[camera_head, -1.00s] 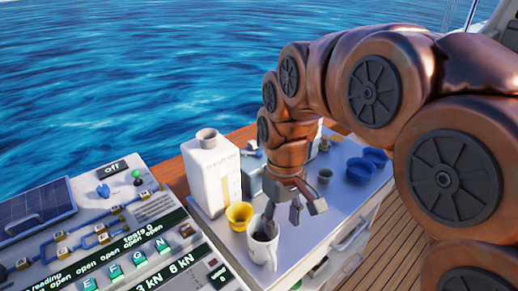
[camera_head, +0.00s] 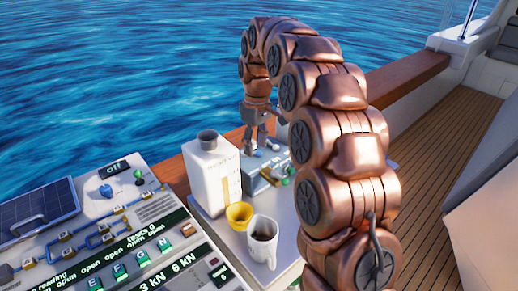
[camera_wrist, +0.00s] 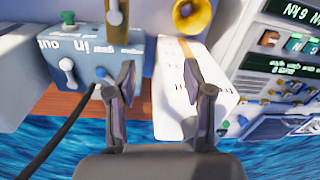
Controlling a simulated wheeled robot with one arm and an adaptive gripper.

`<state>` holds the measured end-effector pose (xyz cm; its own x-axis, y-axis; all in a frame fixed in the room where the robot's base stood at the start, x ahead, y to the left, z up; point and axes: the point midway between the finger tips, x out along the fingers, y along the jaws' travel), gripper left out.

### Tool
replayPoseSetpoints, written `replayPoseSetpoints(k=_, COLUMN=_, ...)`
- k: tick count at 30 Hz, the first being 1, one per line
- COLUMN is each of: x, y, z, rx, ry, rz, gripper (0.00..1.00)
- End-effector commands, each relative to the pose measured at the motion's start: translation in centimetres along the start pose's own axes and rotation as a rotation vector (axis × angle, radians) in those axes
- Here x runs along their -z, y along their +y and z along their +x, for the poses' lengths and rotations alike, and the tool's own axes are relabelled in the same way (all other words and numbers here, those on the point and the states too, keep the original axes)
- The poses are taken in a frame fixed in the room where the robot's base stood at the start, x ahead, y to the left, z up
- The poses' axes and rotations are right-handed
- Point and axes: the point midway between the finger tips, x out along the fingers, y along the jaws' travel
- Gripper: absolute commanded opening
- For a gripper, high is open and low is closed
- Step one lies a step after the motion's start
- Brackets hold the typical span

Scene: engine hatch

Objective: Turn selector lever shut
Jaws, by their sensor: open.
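A blue-grey box (camera_head: 262,178) stands right of the white carton, partly hidden by my arm. In the wrist view the box (camera_wrist: 92,58) appears upside down, with lettering such as "in" and "out". It carries a white-tipped lever (camera_wrist: 67,70) and a blue-tipped lever (camera_wrist: 103,74); I cannot tell which one is the selector lever. My gripper (camera_head: 262,128) hangs above the far side of the box. In the wrist view its fingers (camera_wrist: 159,80) are apart with nothing between them.
The white carton (camera_head: 211,172) stands close beside the box. A yellow cup (camera_head: 239,215) and a white mug (camera_head: 262,240) of dark liquid stand in front. A control panel (camera_head: 110,235) is at left. A wooden rail (camera_head: 405,78) and open water lie behind.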

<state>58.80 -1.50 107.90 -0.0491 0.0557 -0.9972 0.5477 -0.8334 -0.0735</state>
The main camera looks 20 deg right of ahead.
Motion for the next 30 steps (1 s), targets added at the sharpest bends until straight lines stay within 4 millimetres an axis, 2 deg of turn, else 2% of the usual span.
replayPoseSetpoints(k=6, x=3.2, y=3.7, z=0.8, rx=-0.010, ry=0.007, rz=-0.054, gripper=0.52)
replayPoseSetpoints(k=18, x=7.3, y=9.7, z=3.4, rx=-0.046, ry=0.008, rz=-0.146, gripper=0.52)
replayPoseSetpoints(k=24, x=8.4, y=11.9, z=4.6, rx=-0.066, ry=0.005, rz=-0.184, gripper=0.52)
replayPoseSetpoints(k=30, x=8.8, y=12.8, z=5.1, rx=-0.075, ry=0.004, rz=-0.199, gripper=0.52)
